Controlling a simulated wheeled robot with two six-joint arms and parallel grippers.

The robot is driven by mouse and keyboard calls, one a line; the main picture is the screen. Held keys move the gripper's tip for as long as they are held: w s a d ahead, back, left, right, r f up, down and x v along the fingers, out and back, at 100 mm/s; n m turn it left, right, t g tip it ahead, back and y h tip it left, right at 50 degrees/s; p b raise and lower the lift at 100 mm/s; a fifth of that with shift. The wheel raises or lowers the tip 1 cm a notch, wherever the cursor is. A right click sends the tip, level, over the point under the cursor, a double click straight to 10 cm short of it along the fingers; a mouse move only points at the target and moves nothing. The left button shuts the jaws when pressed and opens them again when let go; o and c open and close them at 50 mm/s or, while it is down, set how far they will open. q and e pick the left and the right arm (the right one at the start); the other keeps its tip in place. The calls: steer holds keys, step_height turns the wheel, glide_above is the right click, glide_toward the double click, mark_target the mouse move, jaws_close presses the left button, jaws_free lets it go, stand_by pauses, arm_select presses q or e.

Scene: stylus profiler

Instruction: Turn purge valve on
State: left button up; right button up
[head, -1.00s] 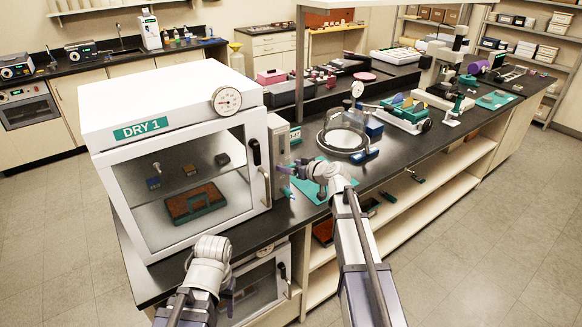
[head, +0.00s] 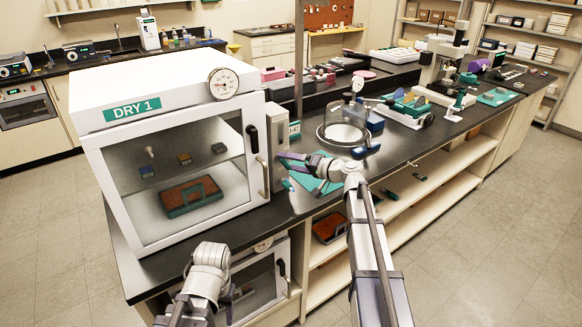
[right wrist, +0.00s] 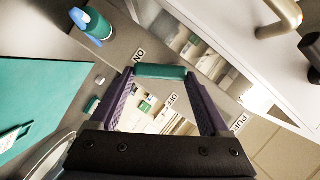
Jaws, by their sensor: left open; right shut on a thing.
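The purge valve's teal handle (right wrist: 160,72) is a short bar between the purple fingertips of my right gripper (right wrist: 160,76) in the right wrist view. The gripper is shut on it. An ON label (right wrist: 139,54) lies just beyond the bar, an OFF label (right wrist: 174,98) shows between the fingers, and a partly cut-off PURGE label (right wrist: 238,121) is at the right. In the head view, my right gripper (head: 284,161) reaches the grey box beside the DRY 1 cabinet; the handle is hard to make out there. My left gripper (head: 207,284) is open and empty before the cabinet.
The white DRY 1 cabinet (head: 160,72) has a glass door with a tall handle (head: 262,168). A teal mat (head: 318,182) lies right of the valve box. A glass bell jar (head: 345,125) stands farther back on the black bench.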

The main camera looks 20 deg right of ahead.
steer(key=m+b, duration=0.1)
steer(key=f+m+y+b, duration=0.1)
steer(key=m+b, duration=0.1)
steer(key=shift+s+a+f+t+y, duration=0.15)
steer(key=shift+a+t+y, duration=0.1)
steer(key=shift+t+y, duration=0.05)
steer(key=shift+a+m+y+b, duration=0.2)
steer(key=shift+m+y+b, duration=0.1)
steer(key=shift+m+b, duration=0.7)
steer(key=o, duration=1.2)
steer(key=shift+t, duration=0.3)
steer(key=shift+v, duration=3.95)
